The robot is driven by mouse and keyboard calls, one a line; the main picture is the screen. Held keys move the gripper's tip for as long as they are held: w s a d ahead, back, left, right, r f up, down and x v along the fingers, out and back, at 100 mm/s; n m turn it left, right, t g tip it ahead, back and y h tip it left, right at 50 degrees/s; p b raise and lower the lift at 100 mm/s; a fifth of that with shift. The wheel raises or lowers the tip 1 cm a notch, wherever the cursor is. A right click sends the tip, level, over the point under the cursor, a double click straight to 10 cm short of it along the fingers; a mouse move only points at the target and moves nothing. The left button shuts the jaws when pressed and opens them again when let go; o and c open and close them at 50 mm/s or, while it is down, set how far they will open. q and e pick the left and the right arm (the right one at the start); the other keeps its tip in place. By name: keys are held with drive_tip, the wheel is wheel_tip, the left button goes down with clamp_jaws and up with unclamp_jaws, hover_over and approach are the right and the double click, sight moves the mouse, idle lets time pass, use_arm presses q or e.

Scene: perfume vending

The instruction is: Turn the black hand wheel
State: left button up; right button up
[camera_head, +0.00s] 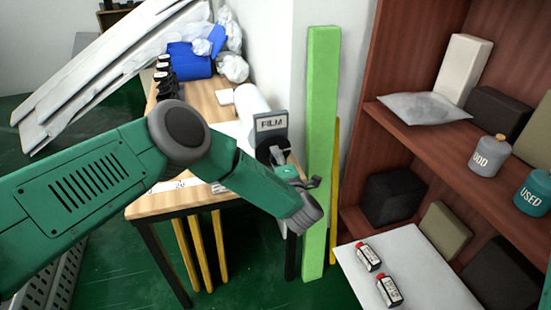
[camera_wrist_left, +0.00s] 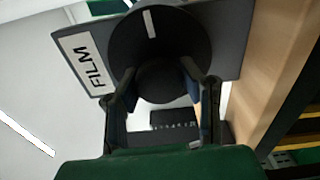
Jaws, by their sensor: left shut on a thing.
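The black hand wheel (camera_wrist_left: 155,40) is on the grey film dispenser (camera_wrist_left: 232,30), beside its white FILM label, and has a white mark on its face. In the head view, the dark wheel (camera_head: 268,146) shows partly below the FILM sign, with my gripper covering the rest. My left gripper (camera_wrist_left: 160,78) has one finger on each side of the wheel's round black hub and is shut on it. In the head view, the left gripper (camera_head: 281,161) is at the wheel, at the table's right end. My right gripper is not in view.
The dispenser stands on a wooden table (camera_head: 160,207) with a white roll (camera_head: 252,104) behind it. A green post (camera_head: 321,150) stands close to the right of my gripper. A brown shelf (camera_head: 440,130) and a white board (camera_head: 425,270) with two small bottles are farther right.

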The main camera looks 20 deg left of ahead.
use_arm(q)
drive_tip(key=m, duration=0.5)
drive_tip(key=shift+s+d+f+m, duration=0.2)
drive_tip(key=shift+d+f+m, duration=0.15)
drive_tip(key=shift+m, duration=0.05)
drive_tip(key=m, duration=0.9)
drive_tip(key=shift+f+m, duration=0.1)
drive_tip(key=shift+m, duration=0.3)
drive_tip(key=m, duration=0.4)
drive_tip(key=shift+m+b, duration=0.3)
drive_tip(key=shift+b, duration=0.05)
drive_tip(key=o, duration=1.2)
drive_tip(key=shift+w, duration=0.1)
drive_tip(key=shift+r, duration=0.25)
